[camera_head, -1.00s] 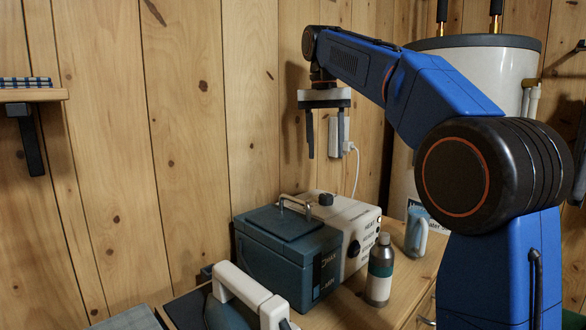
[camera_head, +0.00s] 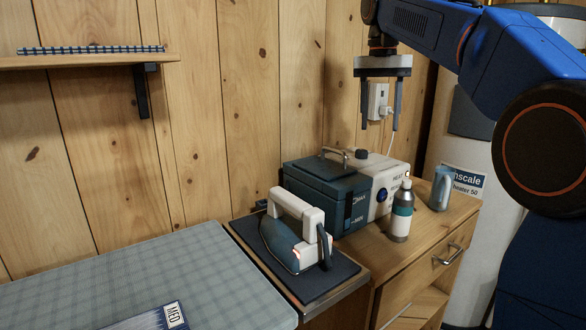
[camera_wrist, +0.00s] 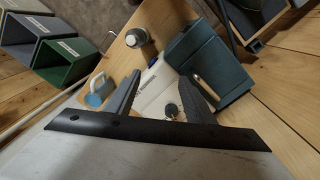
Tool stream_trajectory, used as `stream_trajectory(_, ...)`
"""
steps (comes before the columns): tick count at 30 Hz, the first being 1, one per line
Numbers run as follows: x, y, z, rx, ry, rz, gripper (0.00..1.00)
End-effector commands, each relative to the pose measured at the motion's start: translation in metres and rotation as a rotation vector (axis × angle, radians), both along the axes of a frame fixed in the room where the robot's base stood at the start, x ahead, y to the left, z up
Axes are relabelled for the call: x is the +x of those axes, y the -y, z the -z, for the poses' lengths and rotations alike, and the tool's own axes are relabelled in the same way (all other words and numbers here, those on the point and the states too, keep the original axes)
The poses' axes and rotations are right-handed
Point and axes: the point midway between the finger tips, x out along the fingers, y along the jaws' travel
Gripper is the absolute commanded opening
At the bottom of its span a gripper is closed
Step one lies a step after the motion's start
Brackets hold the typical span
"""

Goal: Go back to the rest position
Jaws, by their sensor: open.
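My gripper (camera_head: 380,112) hangs with its fingers pointing down, in the air above the wooden cabinet, in front of the plank wall. It is open, with nothing between its fingers. The wrist view shows the gripper (camera_wrist: 153,97) from above, its two dark fingers apart. Below them lie the white part of the steam station (camera_wrist: 160,92) and its dark teal tank (camera_wrist: 215,68). The fingers look clear of everything in the head view.
An ironing board (camera_head: 140,275) stands left. A shelf (camera_head: 90,62) is on the wall. Bins (camera_wrist: 65,60) show in the wrist view.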

Motion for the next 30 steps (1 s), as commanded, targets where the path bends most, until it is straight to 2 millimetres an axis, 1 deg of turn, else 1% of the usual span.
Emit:
stream_trajectory(5, -0.012, 0.005, 0.004, 0.004, 0.016, -0.014, 0.49)
stream_trajectory(11, -0.031, 0.012, 0.013, 0.008, 0.039, -0.037, 0.49)
stream_trajectory(14, -0.044, 0.017, 0.020, 0.011, 0.056, -0.051, 0.49)
stream_trajectory(16, -0.056, 0.021, 0.028, 0.013, 0.071, -0.065, 0.49)
stream_trajectory(23, -0.108, 0.037, 0.066, 0.019, 0.131, -0.122, 0.49)
stream_trajectory(26, -0.131, 0.043, 0.087, 0.019, 0.159, -0.146, 0.49)
stream_trajectory(30, -0.165, 0.051, 0.119, 0.019, 0.199, -0.181, 0.49)
